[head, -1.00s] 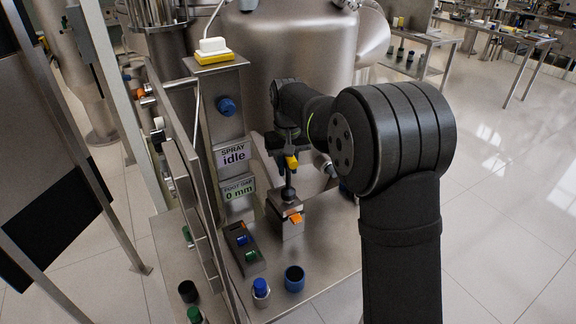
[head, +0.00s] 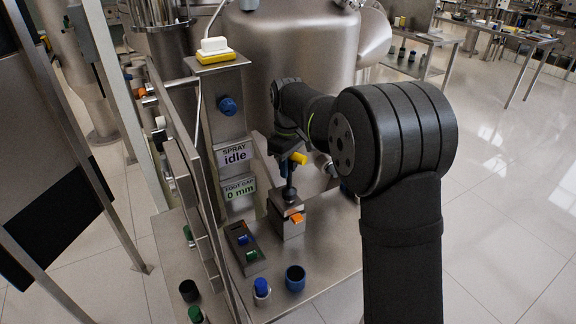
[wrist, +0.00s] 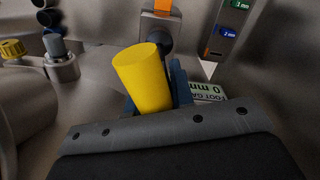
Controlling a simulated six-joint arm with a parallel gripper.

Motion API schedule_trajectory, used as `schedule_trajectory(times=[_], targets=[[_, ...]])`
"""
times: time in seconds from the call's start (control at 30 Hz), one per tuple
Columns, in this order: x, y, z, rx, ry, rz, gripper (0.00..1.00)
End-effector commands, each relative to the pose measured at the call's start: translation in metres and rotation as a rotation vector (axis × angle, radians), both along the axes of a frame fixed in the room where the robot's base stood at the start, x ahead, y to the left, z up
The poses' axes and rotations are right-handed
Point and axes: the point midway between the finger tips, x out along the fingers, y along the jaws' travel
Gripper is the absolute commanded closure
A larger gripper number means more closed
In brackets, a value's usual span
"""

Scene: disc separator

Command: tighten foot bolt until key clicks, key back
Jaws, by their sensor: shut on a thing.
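The key has a yellow handle (head: 299,158), which sticks out to the right of my gripper (head: 288,152) in the head view. My gripper is shut on the key. In the wrist view the yellow handle (wrist: 143,80) fills the middle, tilted, beside a blue-grey finger (wrist: 181,84). Below the gripper a dark upright shaft (head: 288,180) reaches down to the steel foot block (head: 290,228), which has an orange tab (head: 296,218). The bolt head itself is hidden. The foot gap display (head: 239,190) reads 0 mm.
The spray display (head: 236,154) reads idle. A gauge rack (head: 243,246) with coloured pieces lies left of the foot block. A blue cup (head: 295,278) and a blue-topped bottle (head: 261,290) stand at the front. A large steel vessel (head: 300,50) stands behind.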

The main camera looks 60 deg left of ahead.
Motion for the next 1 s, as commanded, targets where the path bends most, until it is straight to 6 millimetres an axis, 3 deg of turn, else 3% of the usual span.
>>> schedule_trajectory(times=[0.7,1.0], targets=[[-0.0024,-0.0027,0.0002,0.000,0.000,0.773,1.00],[-0.0028,-0.0029,0.0003,0.000,0.000,0.870,1.00]])
